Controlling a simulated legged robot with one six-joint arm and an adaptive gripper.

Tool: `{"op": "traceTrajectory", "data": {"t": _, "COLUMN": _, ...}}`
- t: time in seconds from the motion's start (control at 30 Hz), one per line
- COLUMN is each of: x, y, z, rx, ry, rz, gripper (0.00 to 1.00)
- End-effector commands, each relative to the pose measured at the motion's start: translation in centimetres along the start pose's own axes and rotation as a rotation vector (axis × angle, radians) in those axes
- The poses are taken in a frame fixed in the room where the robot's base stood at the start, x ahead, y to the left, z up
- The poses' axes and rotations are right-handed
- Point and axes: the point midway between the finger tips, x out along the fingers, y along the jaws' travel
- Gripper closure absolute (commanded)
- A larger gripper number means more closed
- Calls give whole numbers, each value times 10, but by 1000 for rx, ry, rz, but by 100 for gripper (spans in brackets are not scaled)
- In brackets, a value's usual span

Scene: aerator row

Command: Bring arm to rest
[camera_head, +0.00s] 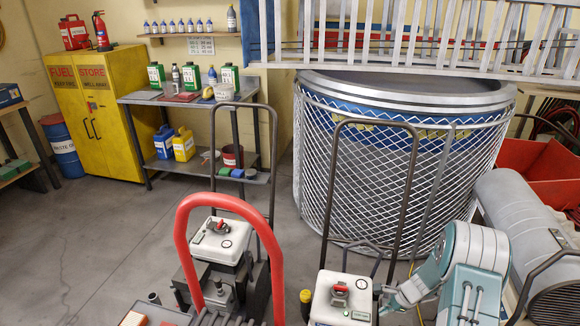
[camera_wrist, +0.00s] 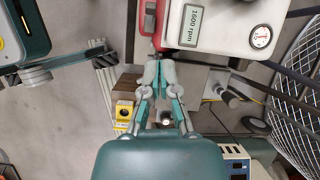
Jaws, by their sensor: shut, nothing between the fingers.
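My gripper shows in the wrist view (camera_wrist: 159,72), with its grey fingertips together and nothing seen between them. In the head view my teal and white arm comes in at the lower right. My gripper (camera_head: 391,302) there is low, close to the right side of a white-topped machine (camera_head: 342,305).
A second white-topped machine (camera_head: 219,243) stands to the left, by a red curved bar (camera_head: 184,220). Tall hoop handles rise from both machines. A large mesh-sided tub (camera_head: 345,165) stands behind. A yellow fuel cabinet (camera_head: 100,115) is far left. Floor at left is clear.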

Motion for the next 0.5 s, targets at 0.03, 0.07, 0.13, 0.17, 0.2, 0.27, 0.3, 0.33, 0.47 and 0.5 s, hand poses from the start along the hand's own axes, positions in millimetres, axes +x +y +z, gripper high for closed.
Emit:
{"op": "traceTrajectory", "data": {"t": 0.03, "x": -21, "y": -6, "z": 17, "rx": -62, "ry": 12, "rz": -7, "gripper": 100}}
{"op": "traceTrajectory", "data": {"t": 0.07, "x": -32, "y": -8, "z": 26, "rx": -98, "ry": 19, "rz": -7, "gripper": 100}}
{"op": "traceTrajectory", "data": {"t": 0.13, "x": -55, "y": -11, "z": 45, "rx": -179, "ry": 35, "rz": -9, "gripper": 100}}
{"op": "traceTrajectory", "data": {"t": 0.17, "x": -66, "y": -12, "z": 53, "rx": -214, "ry": 42, "rz": -11, "gripper": 100}}
{"op": "traceTrajectory", "data": {"t": 0.2, "x": -79, "y": -13, "z": 64, "rx": -259, "ry": 52, "rz": -11, "gripper": 100}}
{"op": "traceTrajectory", "data": {"t": 0.27, "x": -98, "y": -12, "z": 82, "rx": -328, "ry": 67, "rz": -12, "gripper": 100}}
{"op": "traceTrajectory", "data": {"t": 0.3, "x": -110, "y": -11, "z": 93, "rx": -372, "ry": 77, "rz": -13, "gripper": 100}}
{"op": "traceTrajectory", "data": {"t": 0.33, "x": -119, "y": -9, "z": 101, "rx": -407, "ry": 86, "rz": -13, "gripper": 100}}
{"op": "traceTrajectory", "data": {"t": 0.47, "x": -157, "y": 0, "z": 137, "rx": -552, "ry": 123, "rz": -15, "gripper": 100}}
{"op": "traceTrajectory", "data": {"t": 0.5, "x": -168, "y": 4, "z": 148, "rx": -597, "ry": 135, "rz": -14, "gripper": 100}}
